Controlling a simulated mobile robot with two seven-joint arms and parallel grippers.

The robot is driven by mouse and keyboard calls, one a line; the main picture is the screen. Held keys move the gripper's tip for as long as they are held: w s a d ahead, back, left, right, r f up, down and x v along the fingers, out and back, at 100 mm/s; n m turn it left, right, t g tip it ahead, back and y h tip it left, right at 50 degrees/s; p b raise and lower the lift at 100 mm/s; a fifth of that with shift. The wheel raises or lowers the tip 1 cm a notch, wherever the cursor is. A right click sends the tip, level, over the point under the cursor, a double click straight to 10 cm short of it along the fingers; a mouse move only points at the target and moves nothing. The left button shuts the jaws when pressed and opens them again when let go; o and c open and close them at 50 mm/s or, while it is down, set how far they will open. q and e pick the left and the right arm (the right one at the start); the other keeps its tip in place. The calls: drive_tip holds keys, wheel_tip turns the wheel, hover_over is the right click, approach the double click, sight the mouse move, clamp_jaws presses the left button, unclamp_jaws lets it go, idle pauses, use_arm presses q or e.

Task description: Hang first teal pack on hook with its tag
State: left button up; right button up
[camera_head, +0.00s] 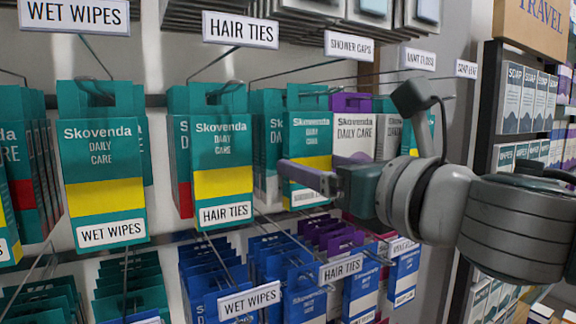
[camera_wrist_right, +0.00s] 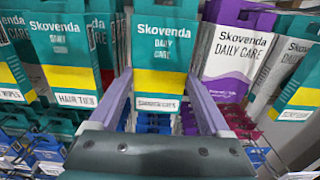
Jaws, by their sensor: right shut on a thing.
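A teal pack with a yellow band (camera_head: 308,138) is upright at the rack, below the SHOWER CAPS tag (camera_head: 348,45). Its small bottom label is blurred. My right gripper (camera_head: 303,176) comes in from the right and is shut on this pack. In the right wrist view the teal pack (camera_wrist_right: 163,45) stands between the two purple fingers of the right gripper (camera_wrist_right: 160,88). I cannot tell whether the hook passes through the pack's top opening. My left gripper is not in view.
A HAIR TIES pack (camera_head: 222,150) and a WET WIPES pack (camera_head: 102,170) hang to the left. A purple-and-white pack (camera_head: 352,130) is close on the right. Lower hooks hold blue and purple packs. A soap shelf (camera_head: 520,95) stands at far right.

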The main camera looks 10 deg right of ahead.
drive_tip(key=o, duration=1.2)
drive_tip(key=shift+c, duration=0.2)
